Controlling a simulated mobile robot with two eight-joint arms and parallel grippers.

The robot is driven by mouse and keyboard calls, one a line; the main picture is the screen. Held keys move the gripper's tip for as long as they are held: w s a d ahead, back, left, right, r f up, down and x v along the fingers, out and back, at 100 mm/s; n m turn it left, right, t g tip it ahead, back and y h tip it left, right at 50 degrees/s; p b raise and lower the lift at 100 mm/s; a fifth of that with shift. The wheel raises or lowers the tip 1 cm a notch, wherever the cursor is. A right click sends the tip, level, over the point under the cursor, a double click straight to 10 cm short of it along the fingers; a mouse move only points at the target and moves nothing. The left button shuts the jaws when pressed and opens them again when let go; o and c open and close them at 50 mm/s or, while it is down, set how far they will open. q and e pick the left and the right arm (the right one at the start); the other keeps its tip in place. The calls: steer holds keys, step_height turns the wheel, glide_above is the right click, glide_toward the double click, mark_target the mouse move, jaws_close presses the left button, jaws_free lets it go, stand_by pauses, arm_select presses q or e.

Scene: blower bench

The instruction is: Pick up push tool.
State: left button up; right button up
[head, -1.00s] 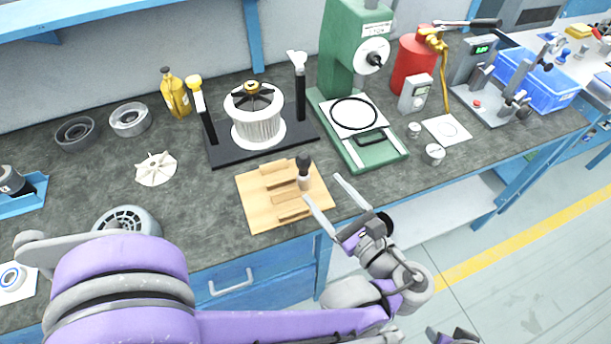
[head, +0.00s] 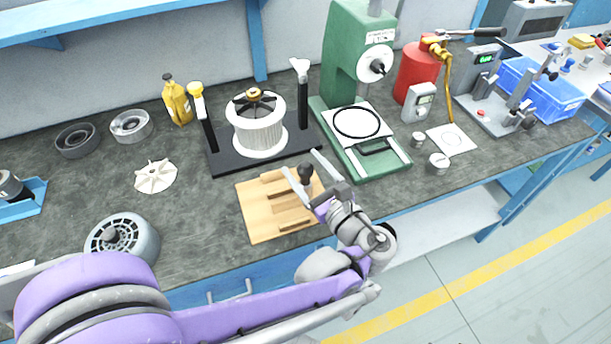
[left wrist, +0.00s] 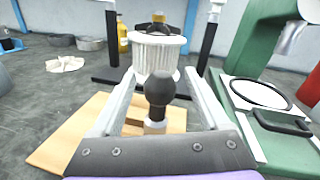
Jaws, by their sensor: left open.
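The push tool, with a round black knob (head: 306,173) on a pale shaft, stands upright on a wooden board (head: 255,221). My left gripper (head: 300,161) is open, with its two fingers reaching over the board on either side of the knob. In the left wrist view the dark knob (left wrist: 159,88) sits between the spread fingers (left wrist: 159,72), with a gap on each side. The lower shaft is partly hidden behind the gripper's palm edge. My right gripper is not in view.
Behind the board stands a black fixture (head: 225,160) with two posts and a white finned rotor (head: 258,130). A green press (head: 372,168) stands to the right. A motor housing (head: 122,238) lies left. Bare bench lies between the housing and the board.

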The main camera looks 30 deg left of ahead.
arm_select(q)
jaws_close()
stand_by(0.4)
steer(key=r+p, duration=0.1)
steer(key=r, duration=0.2)
steer(key=r+p, duration=0.1)
steer(key=r, duration=0.3)
steer(key=a+r+p, duration=0.1)
steer(key=r+p, duration=0.1)
steer(key=r, duration=0.2)
steer(key=shift+w, duration=0.3)
steer(key=w+a+r+p, duration=0.4)
steer(key=a+r+p, duration=0.1)
steer(key=a, duration=0.4)
steer(key=w+a+r+p, duration=0.5)
steer(key=a+r, duration=0.2)
steer(key=a, duration=0.2)
steer(key=shift+w+a, duration=0.25)
steer(key=shift+a, duration=0.1)
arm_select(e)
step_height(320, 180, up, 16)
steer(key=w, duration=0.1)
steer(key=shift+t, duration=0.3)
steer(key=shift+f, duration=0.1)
